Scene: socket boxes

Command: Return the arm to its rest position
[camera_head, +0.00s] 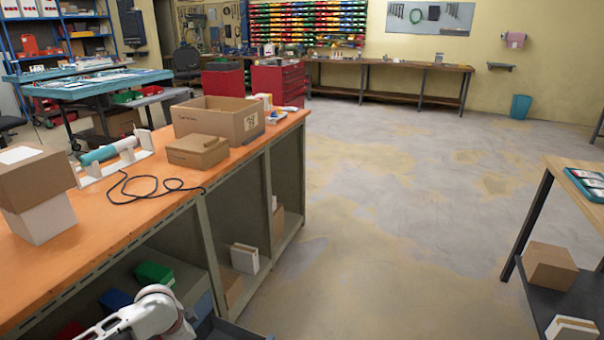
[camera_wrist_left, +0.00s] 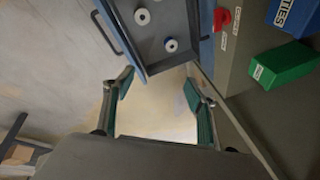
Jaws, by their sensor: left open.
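My left arm (camera_head: 150,315) shows as a white, rounded link at the bottom left of the head view, low beside the orange-topped workbench (camera_head: 60,262). My left gripper (camera_wrist_left: 158,90) shows in the left wrist view with its two green-padded fingers well apart. It is open and nothing is between the fingers but a view of the floor. In the head view the gripper itself is hidden below the frame. My right arm and gripper do not show.
The left wrist view shows a grey drawer (camera_wrist_left: 152,62) with white round parts beyond the fingers, and a green box (camera_wrist_left: 282,66) and a blue box (camera_wrist_left: 292,14) on a shelf. Cardboard boxes stand on the workbench. The floor (camera_head: 400,200) to the right is clear.

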